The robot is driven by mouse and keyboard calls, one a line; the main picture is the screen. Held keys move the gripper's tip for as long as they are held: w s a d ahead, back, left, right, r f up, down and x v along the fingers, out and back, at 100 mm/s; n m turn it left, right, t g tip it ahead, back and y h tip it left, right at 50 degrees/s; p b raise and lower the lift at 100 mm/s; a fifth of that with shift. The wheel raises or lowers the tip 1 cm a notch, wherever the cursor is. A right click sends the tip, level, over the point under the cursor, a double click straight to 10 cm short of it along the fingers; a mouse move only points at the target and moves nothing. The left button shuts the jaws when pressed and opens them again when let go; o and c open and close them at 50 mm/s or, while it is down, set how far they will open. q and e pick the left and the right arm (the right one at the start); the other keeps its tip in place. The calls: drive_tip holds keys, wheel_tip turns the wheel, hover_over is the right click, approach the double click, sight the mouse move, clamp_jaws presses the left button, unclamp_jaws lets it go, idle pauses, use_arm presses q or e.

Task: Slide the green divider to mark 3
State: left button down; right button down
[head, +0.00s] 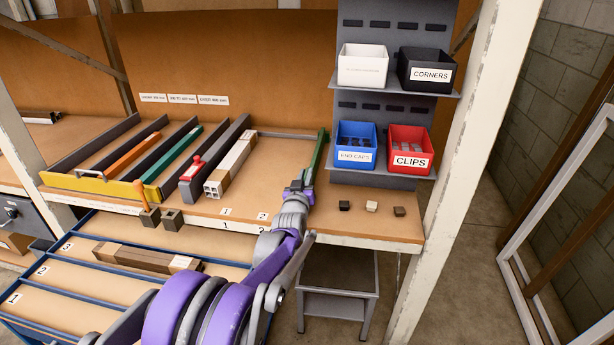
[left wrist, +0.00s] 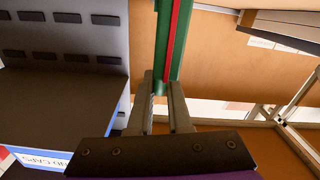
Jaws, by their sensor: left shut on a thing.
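The green divider (head: 318,155) stands on the bench at the right, just left of the grey bin panel, running front to back. In the left wrist view the green divider (left wrist: 176,40) shows a red stripe along its length. My left gripper (head: 302,186) is at the divider's near end, and in the left wrist view its two fingers (left wrist: 164,88) are shut on it. Marks 1 (head: 225,212) and 2 (head: 262,216) show on the bench to the left of the divider. I cannot see mark 3; my arm covers part of the bench front. My right gripper is not in view.
White square tubes (head: 231,165) lie left of the divider, beside a rack with a yellow front (head: 90,184). Blue (head: 355,147) and red (head: 410,150) bins hang close on the right. Small blocks (head: 372,207) sit at the bench's right front. Bench between tubes and divider is clear.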

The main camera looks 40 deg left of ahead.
use_arm(q)
drive_tip(key=shift+w+d, duration=0.1)
drive_tip(key=shift+d, duration=0.1)
drive_tip(key=c, duration=1.2)
unclamp_jaws()
drive_tip(key=shift+c, duration=0.2)
drive_tip(key=o, duration=0.4)
drive_tip(key=shift+w+d, duration=0.1)
drive_tip(key=shift+d, duration=0.1)
drive_tip(key=shift+c, duration=0.2)
drive_tip(key=shift+a, duration=0.1)
drive_tip(key=v, duration=1.1)
